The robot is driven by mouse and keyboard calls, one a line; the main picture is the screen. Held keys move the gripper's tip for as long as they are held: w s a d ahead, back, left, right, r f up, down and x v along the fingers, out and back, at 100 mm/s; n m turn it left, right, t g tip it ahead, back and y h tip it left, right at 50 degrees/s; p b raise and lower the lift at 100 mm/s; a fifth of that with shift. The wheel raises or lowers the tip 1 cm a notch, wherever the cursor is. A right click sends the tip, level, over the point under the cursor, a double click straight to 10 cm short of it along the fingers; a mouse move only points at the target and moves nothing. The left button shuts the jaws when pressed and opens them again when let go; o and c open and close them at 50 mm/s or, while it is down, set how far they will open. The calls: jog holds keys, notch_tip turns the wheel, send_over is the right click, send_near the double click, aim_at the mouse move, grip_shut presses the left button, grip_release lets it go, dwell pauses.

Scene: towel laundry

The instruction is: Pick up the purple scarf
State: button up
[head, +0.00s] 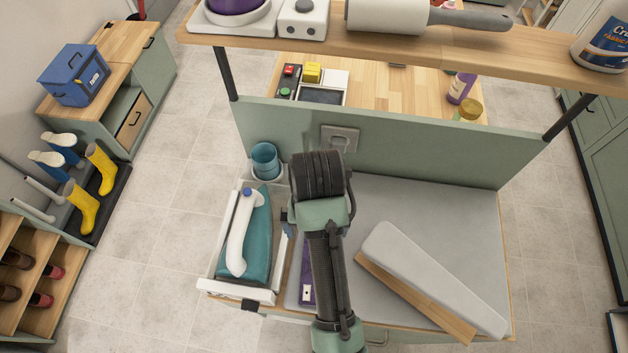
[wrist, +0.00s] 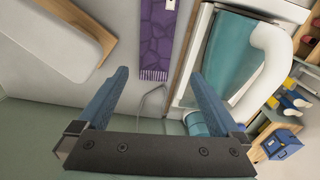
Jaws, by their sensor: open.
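The purple scarf (head: 307,270) lies on the grey ironing surface (head: 400,215), mostly hidden behind my arm in the head view. In the wrist view the scarf (wrist: 165,35) shows as a flat purple strip with a darker pattern and a fringed end. My gripper (wrist: 168,90) is open and empty, with its two blue fingers apart. The scarf's fringed end appears between and beyond the fingertips, and nothing touches it.
A teal iron (head: 258,235) stands in a white tray (head: 215,262) just left of the scarf. A padded grey sleeve board (head: 430,275) lies to the right. A blue cup (head: 264,160) stands by the back panel. A shelf (head: 400,47) with a lint roller (head: 390,15) crosses above.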

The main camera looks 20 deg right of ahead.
jog(key=f, duration=0.2)
jog(key=s+f+b, duration=0.1)
jog(key=f, duration=0.2)
jog(key=f+b, duration=0.1)
jog(key=f, duration=0.1)
jog(key=shift+s+a+f, duration=0.1)
jog(key=shift+s+f, duration=0.1)
jog(key=shift+s, duration=0.05)
jog(key=shift+f+p, duration=0.6)
jog(key=shift+f, duration=2.3)
jog(key=c, duration=1.1)
